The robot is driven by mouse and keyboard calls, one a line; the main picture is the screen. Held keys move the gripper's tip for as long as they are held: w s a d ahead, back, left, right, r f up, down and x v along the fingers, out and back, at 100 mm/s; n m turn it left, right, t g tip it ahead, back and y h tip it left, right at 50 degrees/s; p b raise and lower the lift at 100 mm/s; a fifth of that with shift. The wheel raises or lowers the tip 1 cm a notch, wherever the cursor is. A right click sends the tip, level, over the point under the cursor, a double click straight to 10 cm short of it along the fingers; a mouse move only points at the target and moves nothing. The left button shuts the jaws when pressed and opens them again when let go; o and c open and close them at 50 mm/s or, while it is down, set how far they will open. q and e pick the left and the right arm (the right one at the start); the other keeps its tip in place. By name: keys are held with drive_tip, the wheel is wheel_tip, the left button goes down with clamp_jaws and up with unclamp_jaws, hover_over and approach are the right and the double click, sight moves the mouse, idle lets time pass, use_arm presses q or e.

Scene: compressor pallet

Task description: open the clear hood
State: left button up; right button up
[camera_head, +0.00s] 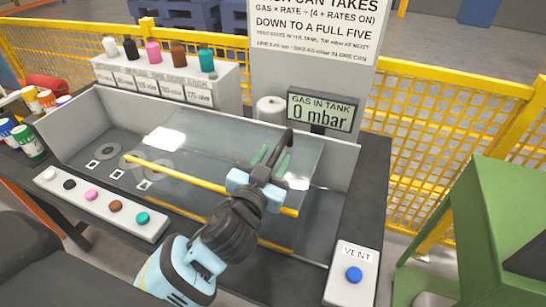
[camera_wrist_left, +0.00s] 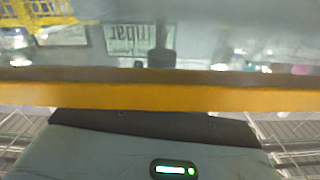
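The clear hood (camera_head: 225,135) is a see-through cover over the grey bench box, with a yellow bar (camera_head: 190,178) along its near side. I cannot tell whether it is fully down. My left gripper (camera_head: 272,158) is at the right part of the bar, and its body hides a stretch of it. In the left wrist view the yellow bar (camera_wrist_left: 160,97) runs straight across, close up; the fingertips do not show there. My right gripper is in neither view.
A panel with several coloured buttons (camera_head: 100,204) lies in front of the box. A blue VENT button (camera_head: 354,274) is at the right. A gauge (camera_head: 322,111) reads 0 mbar behind. Bottles (camera_head: 153,52) stand on a rear shelf. A green stand (camera_head: 500,220) is at the right.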

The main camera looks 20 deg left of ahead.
use_arm(q)
drive_tip(key=shift+w, duration=0.25)
clamp_jaws()
drive_tip(key=shift+s+d+f, duration=0.1)
drive_tip(key=shift+d, duration=2.3)
unclamp_jaws()
drive_tip(key=shift+s, duration=0.1)
